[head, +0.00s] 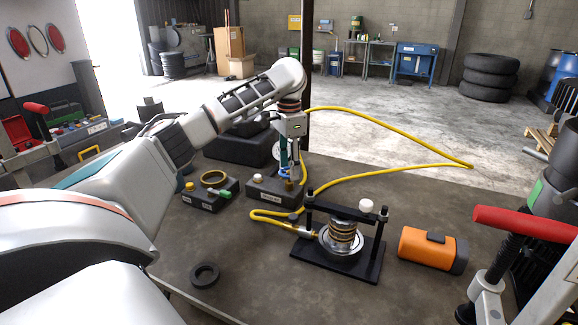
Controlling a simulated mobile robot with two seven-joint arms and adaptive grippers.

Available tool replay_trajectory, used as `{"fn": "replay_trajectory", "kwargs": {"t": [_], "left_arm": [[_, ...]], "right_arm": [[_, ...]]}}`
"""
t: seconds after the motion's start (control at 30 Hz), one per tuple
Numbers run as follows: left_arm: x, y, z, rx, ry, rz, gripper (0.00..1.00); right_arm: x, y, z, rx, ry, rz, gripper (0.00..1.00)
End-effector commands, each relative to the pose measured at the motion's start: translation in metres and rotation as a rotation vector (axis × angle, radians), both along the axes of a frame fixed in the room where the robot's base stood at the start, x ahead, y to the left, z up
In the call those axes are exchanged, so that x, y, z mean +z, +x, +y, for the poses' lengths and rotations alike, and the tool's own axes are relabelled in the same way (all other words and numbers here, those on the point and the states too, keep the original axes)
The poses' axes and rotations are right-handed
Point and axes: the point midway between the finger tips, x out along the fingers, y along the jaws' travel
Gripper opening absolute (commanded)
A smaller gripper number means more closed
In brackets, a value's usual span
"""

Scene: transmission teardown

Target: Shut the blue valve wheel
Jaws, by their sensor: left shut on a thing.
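My left gripper (290,170) reaches in from the left and points down over a dark box (262,190) with a white label near the middle of the bench. The gripper is shut on a small blue part, which appears to be the blue valve wheel (285,158). The fingers hide much of it, so its shape and how far it is turned cannot be told. A yellow hose runs away from this area. My right gripper is not in view.
A black press frame (350,262) with a stack of rings stands in front, right of the box. An orange case (428,250) lies to its right. A black ring (205,275) lies at the front. A smaller box with a yellow ring (213,178) is to the left.

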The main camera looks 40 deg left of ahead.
Motion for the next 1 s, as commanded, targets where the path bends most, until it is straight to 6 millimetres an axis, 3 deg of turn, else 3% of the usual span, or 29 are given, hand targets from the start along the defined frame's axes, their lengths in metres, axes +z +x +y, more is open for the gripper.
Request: {"fn": "replay_trajectory", "kwargs": {"t": [0.37,1.0], "left_arm": [[0.0012,0.0003,0.0004,-0.221,0.001,-0.001,0.23],[0.001,0.0003,0.0004,-0.829,0.002,-0.001,0.23]], "right_arm": [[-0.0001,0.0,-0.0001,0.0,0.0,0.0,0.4],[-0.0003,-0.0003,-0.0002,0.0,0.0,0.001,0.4]]}}
